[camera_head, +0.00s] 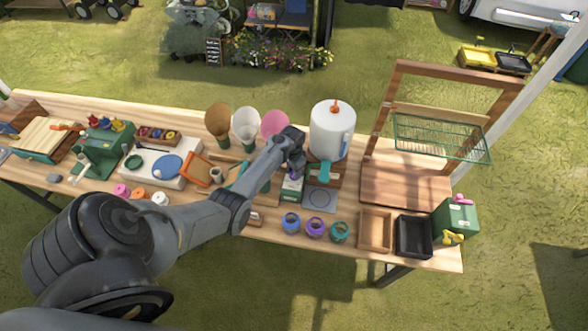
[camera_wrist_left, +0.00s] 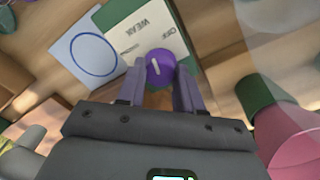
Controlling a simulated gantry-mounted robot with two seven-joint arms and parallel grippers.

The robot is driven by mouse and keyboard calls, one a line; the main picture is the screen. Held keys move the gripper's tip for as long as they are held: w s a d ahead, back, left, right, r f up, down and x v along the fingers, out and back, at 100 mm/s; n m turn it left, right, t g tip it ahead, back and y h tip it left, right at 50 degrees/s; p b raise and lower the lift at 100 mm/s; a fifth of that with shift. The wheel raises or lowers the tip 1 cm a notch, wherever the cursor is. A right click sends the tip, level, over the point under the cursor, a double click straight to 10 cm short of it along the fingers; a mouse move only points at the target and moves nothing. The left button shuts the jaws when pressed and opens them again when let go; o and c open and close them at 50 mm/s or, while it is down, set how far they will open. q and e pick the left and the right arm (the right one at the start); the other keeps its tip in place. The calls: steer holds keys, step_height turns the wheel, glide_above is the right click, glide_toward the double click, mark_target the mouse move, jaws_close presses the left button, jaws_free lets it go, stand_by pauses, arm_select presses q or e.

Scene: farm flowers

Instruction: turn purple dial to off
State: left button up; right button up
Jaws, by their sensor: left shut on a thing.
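The purple dial (camera_wrist_left: 160,68) with a white pointer mark sits at the edge of a white panel (camera_wrist_left: 142,35) in the left wrist view. The pointer lies nearly upright in that view, slightly tilted. My left gripper (camera_head: 296,172) is shut on the dial, one finger on each side. In the head view the dial is hidden by the gripper, and the green and white box (camera_head: 292,188) shows just below it. My right gripper is not in view.
A white dispenser (camera_head: 331,128) with a teal handle stands right beside the gripper. Paper cones (camera_head: 246,125) stand to the left. Blue, purple and green rings (camera_head: 315,229) lie in front, with a wooden tray (camera_head: 375,231) and a black tray (camera_head: 413,237) to the right.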

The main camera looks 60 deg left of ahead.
arm_select(q)
steer(key=shift+r+m+p, duration=0.15)
steer(key=shift+m+p, duration=0.25)
steer(key=shift+m, duration=0.5)
steer(key=m, duration=0.2)
steer(key=shift+m+p, duration=0.35)
steer(key=shift+m, duration=0.05)
steer(key=m, duration=0.4)
steer(key=shift+m, duration=0.4)
steer(key=o, duration=1)
steer(key=shift+o, duration=0.2)
